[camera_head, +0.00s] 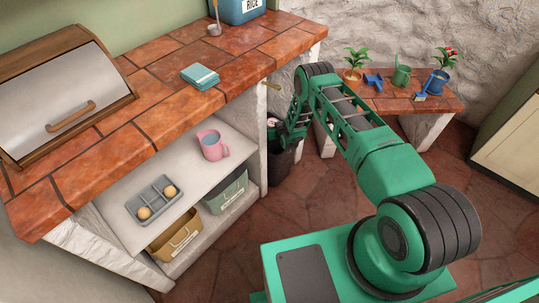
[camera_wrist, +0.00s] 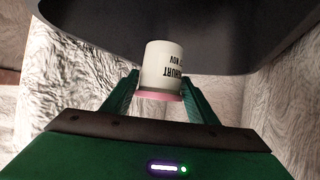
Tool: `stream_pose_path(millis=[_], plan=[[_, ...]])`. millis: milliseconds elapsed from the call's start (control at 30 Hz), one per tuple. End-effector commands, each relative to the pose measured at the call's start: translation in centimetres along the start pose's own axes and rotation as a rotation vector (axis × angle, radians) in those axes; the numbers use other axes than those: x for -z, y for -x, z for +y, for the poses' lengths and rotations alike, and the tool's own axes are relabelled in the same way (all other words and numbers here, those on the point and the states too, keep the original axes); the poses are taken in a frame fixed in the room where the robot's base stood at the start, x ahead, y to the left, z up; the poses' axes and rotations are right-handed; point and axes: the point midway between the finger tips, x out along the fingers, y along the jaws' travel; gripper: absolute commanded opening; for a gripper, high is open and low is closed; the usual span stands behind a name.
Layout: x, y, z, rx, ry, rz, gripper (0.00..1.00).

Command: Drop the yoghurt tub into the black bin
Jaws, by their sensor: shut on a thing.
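The yoghurt tub (camera_wrist: 162,65) is white with dark lettering and a pink band at the end nearest my palm. In the wrist view it sits between the two green fingers of my gripper (camera_wrist: 161,84), which is shut on it. In the head view my gripper (camera_head: 281,133) is at the black bin (camera_head: 281,168), near its top, and partly hidden by my arm. A small pale patch there seems to be the tub (camera_head: 271,122). A dark curved surface, apparently the bin (camera_wrist: 240,22), fills the top of the wrist view.
The bin stands on the floor between the tiled counter (camera_head: 150,110) and a low bench (camera_head: 410,103) with plants and a watering can. A pink jug (camera_head: 212,145) and an egg tray (camera_head: 153,201) are on the counter's shelf. Open floor lies right of the bin.

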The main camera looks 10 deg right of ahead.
Motion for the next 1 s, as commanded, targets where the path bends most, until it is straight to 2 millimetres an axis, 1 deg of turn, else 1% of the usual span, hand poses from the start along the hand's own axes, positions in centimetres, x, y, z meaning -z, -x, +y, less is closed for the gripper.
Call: stream_pose_path(millis=[100,233,400,633,667,700,733,1000], plan=[[-1.0,-0.6,0.0,0.000,0.000,0.001,0.26],[-1.8,-1.0,0.0,0.000,0.000,0.002,0.26],[-2.2,-1.3,-0.1,0.000,0.000,0.002,0.26],[-2.2,-1.3,-0.1,0.001,0.000,0.001,0.26],[-2.2,-1.3,-0.1,0.001,0.000,0.001,0.58],[-2.2,-1.3,-0.1,0.001,0.000,0.001,0.67],[-2.2,-1.3,-0.1,0.001,0.000,0.001,0.75],[-2.3,-1.2,-0.1,0.001,0.001,0.000,0.75]])
